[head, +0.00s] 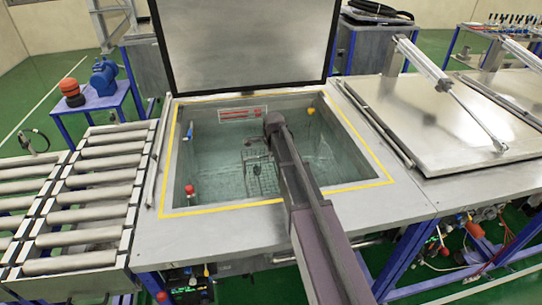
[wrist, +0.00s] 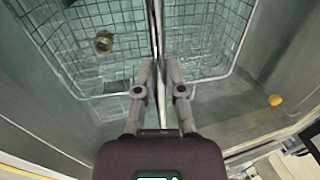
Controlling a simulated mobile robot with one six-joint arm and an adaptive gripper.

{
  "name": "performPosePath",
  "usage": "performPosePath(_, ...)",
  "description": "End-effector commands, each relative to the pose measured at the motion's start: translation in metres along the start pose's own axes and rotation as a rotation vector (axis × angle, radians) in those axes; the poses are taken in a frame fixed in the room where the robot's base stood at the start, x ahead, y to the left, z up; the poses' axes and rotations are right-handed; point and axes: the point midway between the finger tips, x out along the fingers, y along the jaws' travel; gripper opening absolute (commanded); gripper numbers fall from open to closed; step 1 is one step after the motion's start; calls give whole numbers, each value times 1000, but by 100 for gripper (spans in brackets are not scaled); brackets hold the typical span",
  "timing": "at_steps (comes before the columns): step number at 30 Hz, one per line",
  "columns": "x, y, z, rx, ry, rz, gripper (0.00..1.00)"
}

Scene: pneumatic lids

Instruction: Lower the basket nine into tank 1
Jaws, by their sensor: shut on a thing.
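A wire mesh basket (head: 262,183) hangs inside the open tank (head: 200,118) in the head view, below the rim. My gripper (wrist: 160,80) is shut on the basket's upright handle bar in the wrist view. The mesh basket (wrist: 68,38) spreads out to both sides of my fingers, and a round brass-coloured piece (wrist: 103,42) shows in its left part. In the head view my arm hides part of the basket and my fingertips. Greenish liquid shows in the tank; I cannot tell whether the basket touches the floor. No tank or basket number is readable.
The raised lid (head: 250,45) stands at the tank's back edge. A closed lid (head: 440,115) with a pneumatic cylinder (head: 420,60) is to the right. A roller conveyor (head: 95,190) runs at the left. A yellow-edged rim surrounds the opening.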

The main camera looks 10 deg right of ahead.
Motion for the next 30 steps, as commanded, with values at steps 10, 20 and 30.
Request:
performPosePath(10, 0, 0, 0, 0, 0, -1, 0)
performPosePath(20, 0, 0, 0, 0, 0, 0, 53)
performPosePath(30, 1, 0, 0, 0, 0, 1, 53)
